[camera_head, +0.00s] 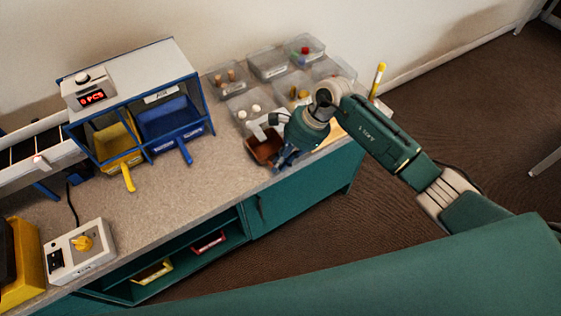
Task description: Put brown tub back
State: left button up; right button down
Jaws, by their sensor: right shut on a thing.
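The brown tub (262,147) is an open, reddish-brown box near the front edge of the counter, just in front of the clear bins. My right gripper (278,156) is at the tub's right side, shut on it. The gripper and wrist hide the tub's right part. I cannot tell whether the tub touches the counter or is slightly above it. My left gripper is not in view.
Several clear bins (268,65) with small items stand behind the tub. A blue-framed machine (160,68) with a yellow scoop tray (115,142) and a blue scoop tray (172,122) stands left. A control box (90,262) is at front left. The middle counter is clear.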

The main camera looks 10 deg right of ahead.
jog(key=c, duration=1.7)
grip_release()
